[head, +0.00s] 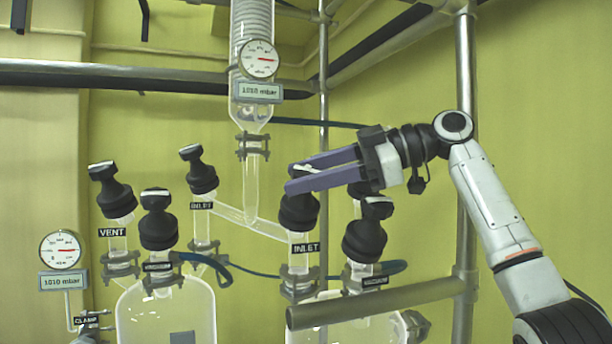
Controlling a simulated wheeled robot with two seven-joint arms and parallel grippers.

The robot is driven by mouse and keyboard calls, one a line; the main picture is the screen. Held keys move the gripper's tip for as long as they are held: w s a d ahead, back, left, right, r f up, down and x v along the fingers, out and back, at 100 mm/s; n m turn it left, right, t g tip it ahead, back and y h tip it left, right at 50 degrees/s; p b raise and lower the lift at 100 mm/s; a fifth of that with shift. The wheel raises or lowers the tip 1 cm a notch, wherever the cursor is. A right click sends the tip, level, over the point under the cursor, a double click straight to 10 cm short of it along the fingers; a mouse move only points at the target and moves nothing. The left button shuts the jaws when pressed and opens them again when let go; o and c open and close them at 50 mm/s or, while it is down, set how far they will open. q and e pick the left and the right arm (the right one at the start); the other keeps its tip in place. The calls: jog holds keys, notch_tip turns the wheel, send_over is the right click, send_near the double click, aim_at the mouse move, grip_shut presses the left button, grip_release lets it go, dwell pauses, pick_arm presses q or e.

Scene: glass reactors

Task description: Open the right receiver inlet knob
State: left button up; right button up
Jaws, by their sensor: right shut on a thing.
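The right receiver inlet knob (299,212) is a black knob on a glass valve above the label INLET (305,248). My right gripper (290,178) reaches in from the right with two long purple fingers. The fingers are shut on the top of this knob, one on the near side and one on the far side. The gripper covers part of the knob's top, and a small white mark shows there. The right glass receiver (340,322) is below, partly hidden by a metal bar. My left gripper is not in view.
Another black knob (364,240) stands close to the right of the inlet knob, below my gripper. More black knobs stand left, on the vent (117,198) and left vacuum (158,225) valves. A metal bar (385,302) crosses in front. A glass condenser (252,100) hangs above.

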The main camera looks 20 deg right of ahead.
jog(key=shift+n+g, duration=0.4)
jog(key=shift+n, duration=0.1)
jog(key=o, duration=1.1)
jog(key=shift+c, duration=0.2)
